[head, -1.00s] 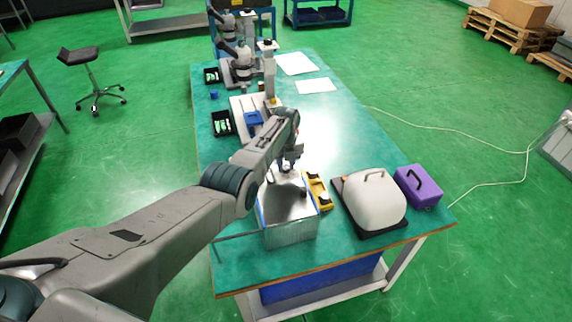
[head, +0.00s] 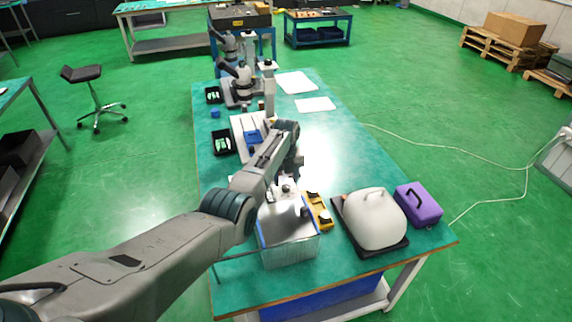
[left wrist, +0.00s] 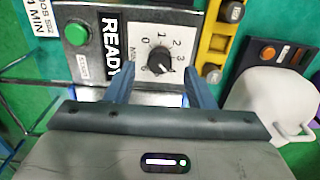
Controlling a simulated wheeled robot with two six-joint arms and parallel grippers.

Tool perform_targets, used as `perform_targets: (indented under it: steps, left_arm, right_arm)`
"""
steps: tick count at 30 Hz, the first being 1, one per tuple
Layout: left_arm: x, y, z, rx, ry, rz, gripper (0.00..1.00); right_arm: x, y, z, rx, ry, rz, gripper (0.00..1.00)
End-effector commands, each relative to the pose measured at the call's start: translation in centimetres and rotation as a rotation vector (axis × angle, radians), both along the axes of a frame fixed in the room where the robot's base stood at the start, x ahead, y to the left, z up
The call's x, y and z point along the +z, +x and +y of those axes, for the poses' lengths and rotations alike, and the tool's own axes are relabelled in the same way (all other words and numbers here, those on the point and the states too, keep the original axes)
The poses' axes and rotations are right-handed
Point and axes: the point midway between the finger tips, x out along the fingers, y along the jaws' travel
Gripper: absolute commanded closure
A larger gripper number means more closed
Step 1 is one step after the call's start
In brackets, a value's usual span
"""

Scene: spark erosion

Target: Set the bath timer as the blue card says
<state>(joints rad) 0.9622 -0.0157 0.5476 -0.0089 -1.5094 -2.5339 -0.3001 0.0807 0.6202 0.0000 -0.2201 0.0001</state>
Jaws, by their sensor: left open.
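The timer dial (left wrist: 161,60) is a black knob on a pale panel with numbers around it, in the left wrist view. I cannot tell surely which number its mark points at. A green button (left wrist: 76,34) and a READY label (left wrist: 113,50) are left of it. A white card with a blue edge (left wrist: 42,14) is cut off at the upper left; "1 MIN" is readable on it. My left gripper (left wrist: 160,70) is open, its fingers either side of the dial in the picture; contact cannot be told. In the head view my arm hides the fingers. The clear-walled bath (head: 290,252) stands below.
A yellow holder (head: 319,212) stands right of the bath. A white domed case (head: 375,222) on a black base and a purple box (head: 418,205) stand further right. A blue piece (head: 251,137) and a microscope-like device (head: 240,88) are farther back. The table's right middle is clear.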

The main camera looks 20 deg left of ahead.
Motion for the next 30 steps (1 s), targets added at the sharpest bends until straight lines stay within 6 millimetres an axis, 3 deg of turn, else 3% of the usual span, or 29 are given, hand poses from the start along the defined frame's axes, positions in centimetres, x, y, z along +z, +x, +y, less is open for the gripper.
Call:
perform_targets:
  steps: [12,18,30]
  left_arm:
    - [6.9,0.1,0.0,-0.001,0.0,-0.004,0.51]
    - [8.0,0.1,0.0,-0.001,0.0,-0.001,0.51]
    - [8.0,0.1,0.0,-0.001,0.001,-0.001,0.51]
  right_arm:
    - [-2.0,0.0,0.0,0.0,0.0,0.0,1.0]
    - [-2.1,0.0,0.0,0.0,0.0,0.0,1.0]
    - [-2.1,0.0,0.1,-0.001,0.002,0.0,1.0]
